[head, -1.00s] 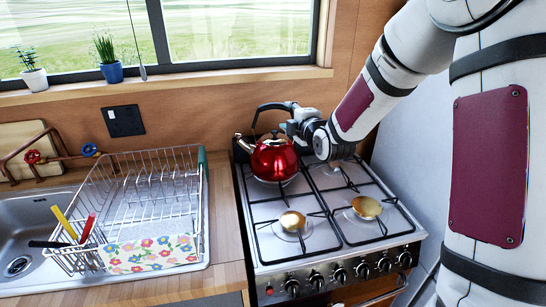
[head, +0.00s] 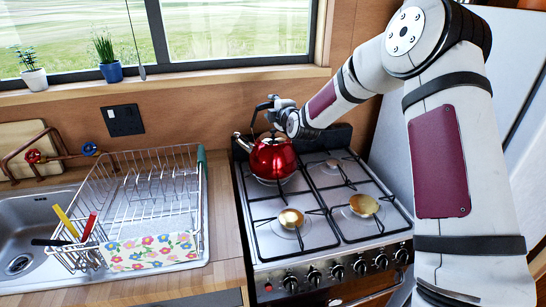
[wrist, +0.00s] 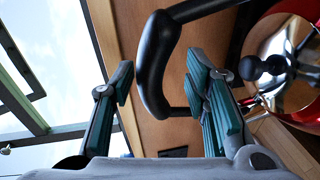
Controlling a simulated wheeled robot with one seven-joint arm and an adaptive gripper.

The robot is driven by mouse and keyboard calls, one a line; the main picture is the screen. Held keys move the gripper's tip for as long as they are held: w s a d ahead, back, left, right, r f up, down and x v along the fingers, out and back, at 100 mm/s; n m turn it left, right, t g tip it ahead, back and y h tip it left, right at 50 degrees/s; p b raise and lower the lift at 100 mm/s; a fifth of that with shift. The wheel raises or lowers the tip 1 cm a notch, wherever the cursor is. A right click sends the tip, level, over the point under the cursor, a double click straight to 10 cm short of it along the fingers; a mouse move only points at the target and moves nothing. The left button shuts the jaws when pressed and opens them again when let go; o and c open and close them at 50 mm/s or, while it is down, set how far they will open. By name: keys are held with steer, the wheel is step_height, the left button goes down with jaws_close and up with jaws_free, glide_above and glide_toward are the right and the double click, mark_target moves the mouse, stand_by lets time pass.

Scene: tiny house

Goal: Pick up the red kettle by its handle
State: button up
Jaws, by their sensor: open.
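The red kettle (head: 273,158) stands upright on the back left burner of the stove. Its black handle (head: 262,108) arches above the lid. My gripper (head: 275,110) is at the right side of the handle, above the kettle body. In the wrist view my gripper (wrist: 160,88) is open, and the black handle (wrist: 154,65) passes between its two teal-padded fingers, with a gap to either side. The kettle's shiny lid and black knob (wrist: 265,68) show at the right of the wrist view, beyond one finger. The far end of the handle is cut off by the picture edge.
The stove (head: 318,205) has bare grates to the front and right. A dish rack (head: 150,200) with a flowered cloth (head: 150,251) stands to the left, next to a sink (head: 25,225). The window sill (head: 200,82) with two potted plants runs behind.

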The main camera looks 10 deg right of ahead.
steer(key=shift+c, duration=0.2)
jaws_close()
steer(key=shift+w+r, duration=0.1)
steer(key=shift+r, duration=0.1)
